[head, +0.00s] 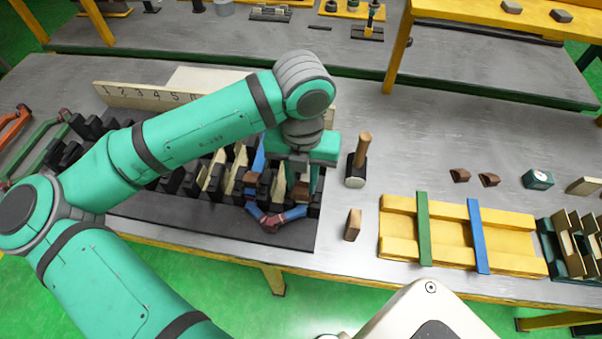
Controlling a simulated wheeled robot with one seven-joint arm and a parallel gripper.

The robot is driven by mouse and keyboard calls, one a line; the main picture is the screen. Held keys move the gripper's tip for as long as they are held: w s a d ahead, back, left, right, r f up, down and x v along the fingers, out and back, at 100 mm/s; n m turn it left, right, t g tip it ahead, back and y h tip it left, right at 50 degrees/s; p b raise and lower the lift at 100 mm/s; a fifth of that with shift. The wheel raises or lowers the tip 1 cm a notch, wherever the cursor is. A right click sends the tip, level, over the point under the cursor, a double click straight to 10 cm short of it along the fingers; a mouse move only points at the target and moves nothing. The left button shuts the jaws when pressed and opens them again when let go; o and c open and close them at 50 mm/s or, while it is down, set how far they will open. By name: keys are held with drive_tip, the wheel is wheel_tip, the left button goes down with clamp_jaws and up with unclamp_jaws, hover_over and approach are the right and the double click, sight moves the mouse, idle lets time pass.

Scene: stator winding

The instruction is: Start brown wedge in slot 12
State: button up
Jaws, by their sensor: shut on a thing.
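My gripper (301,182) points down over the right end of the slotted stator block (190,216). It is shut on a small brown wedge (300,191), partly hidden by the fingers, low among the teeth at the slots. I cannot tell whether the wedge touches the slot. Another brown piece (250,181) shows among the teeth just left of the gripper. A blue and red coil end (270,218) hangs over the block's front edge.
A mallet (357,165) stands right of the block, with a brown block (353,225) in front of it. Two brown pieces (460,175) lie further right, behind a yellow tray (398,232) with green and blue strips. A dark rack (557,252) stands at far right.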

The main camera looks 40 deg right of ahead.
sight(303, 188)
drive_tip(key=shift+f, duration=2.6)
drive_tip(key=shift+f, duration=0.2)
drive_tip(key=shift+w+d, duration=0.45)
drive_tip(key=shift+d, duration=0.15)
drive_tip(key=o, duration=1)
drive_tip(key=shift+o, duration=0.7)
wheel_tip(303, 188, up, 10)
drive_tip(key=shift+r, duration=0.15)
drive_tip(key=shift+a+r, duration=0.1)
drive_tip(key=shift+r, duration=0.15)
